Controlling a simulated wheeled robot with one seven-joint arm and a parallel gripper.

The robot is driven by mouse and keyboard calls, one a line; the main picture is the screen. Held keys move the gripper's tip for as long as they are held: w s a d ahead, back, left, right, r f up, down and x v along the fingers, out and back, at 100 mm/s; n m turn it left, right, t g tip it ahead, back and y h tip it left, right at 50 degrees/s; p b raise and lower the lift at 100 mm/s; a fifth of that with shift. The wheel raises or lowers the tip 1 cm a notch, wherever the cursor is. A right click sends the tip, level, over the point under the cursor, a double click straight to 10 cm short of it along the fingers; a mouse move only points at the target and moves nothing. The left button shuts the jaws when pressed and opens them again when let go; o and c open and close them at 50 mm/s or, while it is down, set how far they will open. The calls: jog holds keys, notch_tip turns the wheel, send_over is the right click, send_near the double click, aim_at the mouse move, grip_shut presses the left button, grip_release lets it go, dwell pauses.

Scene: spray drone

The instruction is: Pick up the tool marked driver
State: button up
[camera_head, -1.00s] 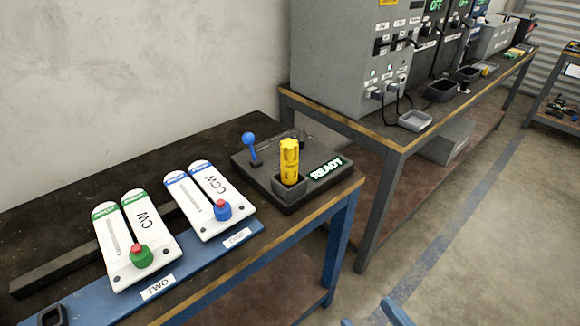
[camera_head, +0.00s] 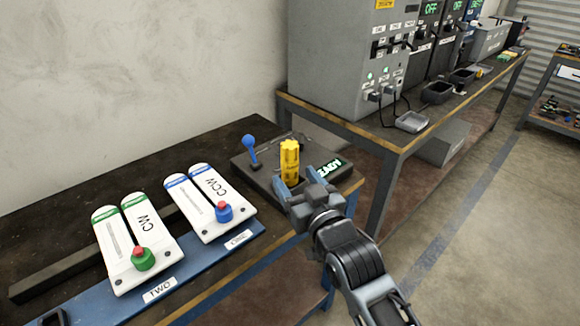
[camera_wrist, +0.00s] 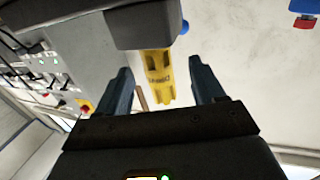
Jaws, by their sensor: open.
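The yellow tool (camera_head: 290,160) stands upright in its holder on a dark box with a lit sign (camera_head: 331,168), on the near bench. In the wrist view the yellow tool (camera_wrist: 159,75) shows small dark lettering, too blurred to read for certain. It lies between and beyond the two fingers, and the dark holder (camera_wrist: 147,27) is at its far end. My gripper (camera_head: 301,190) is open, just in front of the tool in the head view, and hides the holder and part of the box. The open fingers also show in the wrist view (camera_wrist: 158,90), with nothing gripped.
A blue-knobbed lever (camera_head: 249,145) stands left of the tool on the same box. A tall grey cabinet (camera_head: 335,60) stands on the bench behind.

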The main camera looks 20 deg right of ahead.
aim_at(286, 163)
jog(key=w, duration=0.6)
jog(key=shift+w+d+p, duration=0.2)
jog(key=shift+w+p, duration=0.15)
jog(key=shift+f, duration=0.1)
jog(key=c, duration=1.2)
jog(key=shift+c, duration=0.3)
jog(key=shift+r, duration=0.2)
grip_shut()
